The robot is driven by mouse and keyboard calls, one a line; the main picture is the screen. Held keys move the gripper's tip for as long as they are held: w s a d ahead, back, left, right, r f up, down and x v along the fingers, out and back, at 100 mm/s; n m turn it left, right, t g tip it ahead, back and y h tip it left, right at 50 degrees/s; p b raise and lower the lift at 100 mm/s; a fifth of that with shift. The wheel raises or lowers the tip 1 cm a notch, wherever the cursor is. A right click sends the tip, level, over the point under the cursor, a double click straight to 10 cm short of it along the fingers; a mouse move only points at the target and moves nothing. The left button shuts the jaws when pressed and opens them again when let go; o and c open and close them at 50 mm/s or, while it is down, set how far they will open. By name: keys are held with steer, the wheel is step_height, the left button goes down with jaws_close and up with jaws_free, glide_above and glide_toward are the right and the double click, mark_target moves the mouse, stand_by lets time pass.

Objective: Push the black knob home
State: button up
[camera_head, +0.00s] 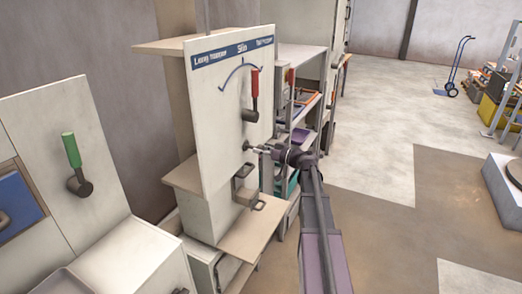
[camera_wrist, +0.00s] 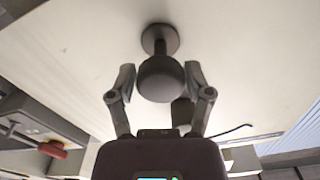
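The black knob (camera_wrist: 160,78) stands out from the pale panel on a short stem with a round base plate (camera_wrist: 160,39). It fills the space between the two fingers of my gripper (camera_wrist: 159,76) in the wrist view. The fingers are spread, one at each side of the knob, with a thin gap seeming to show on both sides. In the head view my gripper (camera_head: 262,149) reaches the lower part of the upright panel (camera_head: 220,130), where the knob (camera_head: 247,146) shows small and dark. Contact cannot be told there.
A red-handled lever (camera_head: 253,92) is above the knob on the same panel. A green-handled lever (camera_head: 74,160) is on the left panel. A wooden shelf (camera_head: 255,230) juts out below. Open shelving (camera_head: 303,105) stands behind.

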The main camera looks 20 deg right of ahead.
jaws_close()
steer(key=shift+x, duration=1.3)
steer(key=shift+r, duration=0.1)
steer(key=o, duration=0.7)
jaws_free()
steer(key=shift+w, duration=0.1)
steer(key=shift+c, duration=0.2)
steer(key=v, duration=1.2)
